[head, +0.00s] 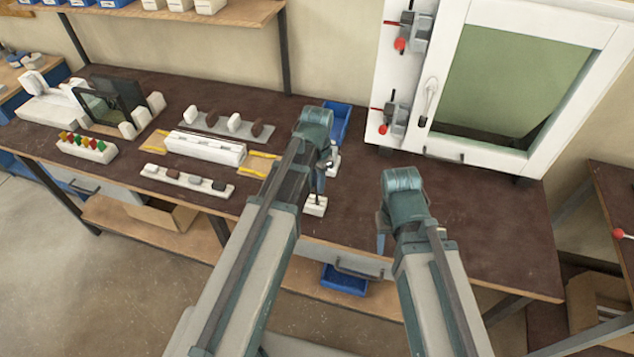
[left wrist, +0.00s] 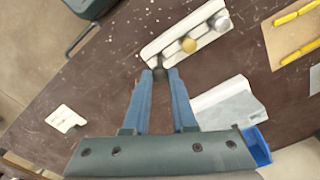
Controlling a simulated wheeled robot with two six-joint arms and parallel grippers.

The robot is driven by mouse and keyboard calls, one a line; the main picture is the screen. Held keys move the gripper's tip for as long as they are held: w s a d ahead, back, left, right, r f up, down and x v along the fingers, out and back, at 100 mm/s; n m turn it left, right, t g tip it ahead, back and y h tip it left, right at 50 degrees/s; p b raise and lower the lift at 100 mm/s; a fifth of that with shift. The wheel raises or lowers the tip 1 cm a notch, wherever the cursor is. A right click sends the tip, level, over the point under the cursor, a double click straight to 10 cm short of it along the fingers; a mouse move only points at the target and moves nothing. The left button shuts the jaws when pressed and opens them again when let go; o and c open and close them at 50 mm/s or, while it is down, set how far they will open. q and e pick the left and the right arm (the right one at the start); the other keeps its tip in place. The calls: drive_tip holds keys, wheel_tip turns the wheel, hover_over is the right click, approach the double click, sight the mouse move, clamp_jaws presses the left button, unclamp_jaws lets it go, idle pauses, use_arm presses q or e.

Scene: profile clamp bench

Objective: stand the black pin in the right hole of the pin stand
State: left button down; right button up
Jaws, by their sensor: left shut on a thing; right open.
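In the left wrist view the stand (left wrist: 165,45) holds a brass-topped pin (left wrist: 189,45) and a grey-topped pin (left wrist: 221,23). My left gripper (head: 317,193) points down over the stand's right end. In the left wrist view its fingers (left wrist: 160,76) are shut on the black pin (left wrist: 158,69), mostly hidden between the tips. I cannot tell how deep the pin sits in the hole. My right gripper (head: 382,250) is open and empty near the bench front.
A pale block (left wrist: 228,104) and a blue bin (head: 338,122) are behind my left gripper. A small white plate (left wrist: 66,118) lies beside the stand. White racks (head: 188,181) and a yellow-edged tray (head: 258,163) are at left. A white framed door (head: 520,80) stands at back right.

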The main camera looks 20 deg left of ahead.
use_arm(q)
drive_tip(key=shift+f, duration=0.2)
drive_tip(key=shift+f+b, duration=1.55)
drive_tip(key=shift+b, duration=0.1)
drive_tip(key=shift+r, duration=0.1)
drive_tip(key=c, duration=0.6)
unclamp_jaws()
drive_tip(key=shift+c, duration=0.2)
drive_tip(key=shift+r, duration=0.1)
wheel_tip(320, 180, up, 8)
drive_tip(key=p, duration=0.8)
